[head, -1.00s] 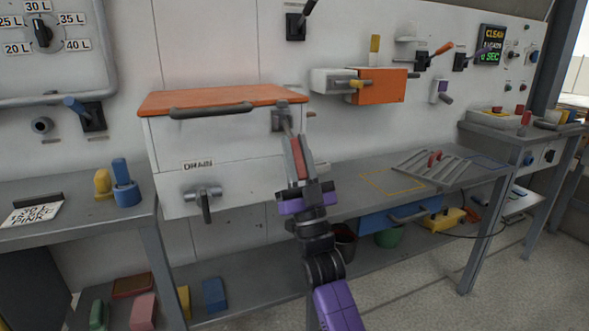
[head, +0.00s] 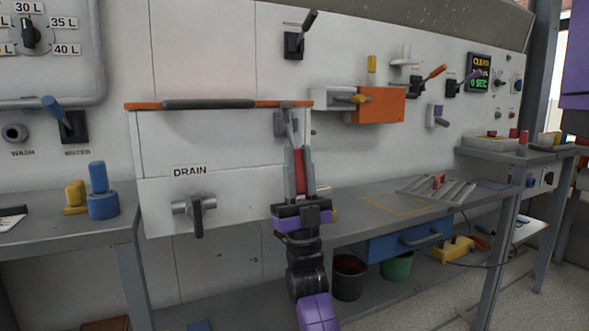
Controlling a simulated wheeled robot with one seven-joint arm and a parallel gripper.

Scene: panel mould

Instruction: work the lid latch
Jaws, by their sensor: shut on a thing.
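The white box (head: 225,145) on the wall panel has an orange lid (head: 140,106) with a dark bar handle (head: 208,104). The lid lies flat on top of the box, seen nearly edge-on. The grey lid latch (head: 287,122) sits at the box's upper right front corner. My gripper (head: 294,152) points up at the latch from below, with its fingers shut on the latch's lower end. The fingertips partly hide where they meet the latch. A red part shows between the fingers.
A drain valve handle (head: 197,214) is on the box's lower front. An orange box (head: 377,107) sticks out from the panel to the right. The workbench (head: 352,202) runs right, with a slatted rack (head: 450,187) and a blue drawer (head: 410,240). A blue cup-shaped piece (head: 103,204) stands on the left bench.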

